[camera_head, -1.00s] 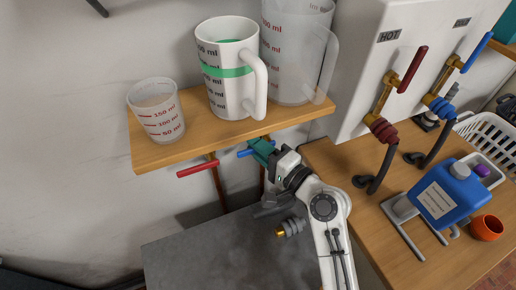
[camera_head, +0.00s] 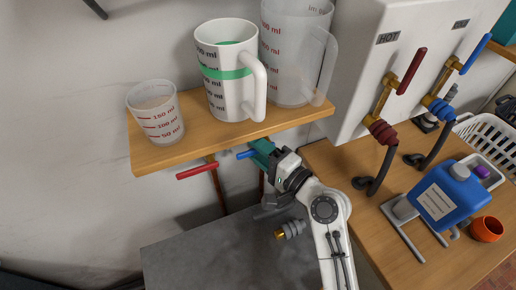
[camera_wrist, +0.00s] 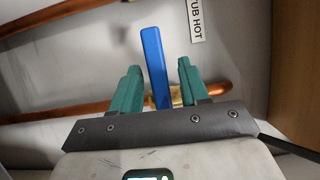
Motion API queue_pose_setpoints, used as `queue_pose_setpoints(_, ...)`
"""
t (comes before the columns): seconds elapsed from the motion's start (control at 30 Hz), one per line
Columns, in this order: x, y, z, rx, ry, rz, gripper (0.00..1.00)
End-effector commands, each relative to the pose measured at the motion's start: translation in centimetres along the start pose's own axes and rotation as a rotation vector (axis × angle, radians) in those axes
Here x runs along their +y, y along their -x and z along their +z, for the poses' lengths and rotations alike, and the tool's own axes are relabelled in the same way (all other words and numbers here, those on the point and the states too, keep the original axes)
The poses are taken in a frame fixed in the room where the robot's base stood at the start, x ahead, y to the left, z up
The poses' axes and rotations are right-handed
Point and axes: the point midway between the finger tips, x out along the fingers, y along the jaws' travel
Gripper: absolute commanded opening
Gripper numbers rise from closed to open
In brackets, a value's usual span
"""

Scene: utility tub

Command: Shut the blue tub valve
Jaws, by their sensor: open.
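The blue tub valve handle (camera_wrist: 154,62) stands between my two green fingertips in the wrist view, nearer the left one, with a gap to the right finger. Its upper end reaches past the fingertips. In that view it lies crosswise to the copper pipe, with the brass valve body (camera_wrist: 178,97) at its base. In the head view the blue handle (camera_head: 246,154) sticks out left of my gripper (camera_head: 262,149), below the wooden shelf. My gripper (camera_wrist: 158,84) is open around the handle. I cannot tell whether the left finger touches it.
A red valve handle (camera_head: 197,170) sits just left of the blue one. The wooden shelf (camera_head: 215,141) above holds a beaker (camera_head: 157,118) and jugs. The grey tub (camera_head: 205,255) lies below. A white heater box (camera_head: 375,62) stands to the right. A "TUB HOT" label (camera_wrist: 196,20) is on the wall.

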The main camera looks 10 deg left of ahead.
Motion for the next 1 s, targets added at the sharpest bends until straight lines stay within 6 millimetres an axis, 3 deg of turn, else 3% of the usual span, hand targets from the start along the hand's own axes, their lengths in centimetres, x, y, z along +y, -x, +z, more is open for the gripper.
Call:
queue_pose_setpoints(0.17,0.2,1.9,-0.1,0.004,-0.001,0.000,0.45)
queue_pose_setpoints(0.6,0.2,9.6,-0.1,0.004,-0.001,0.000,0.45)
queue_pose_setpoints(1.0,0.0,10.8,-0.1,0.001,-0.001,0.000,0.45)
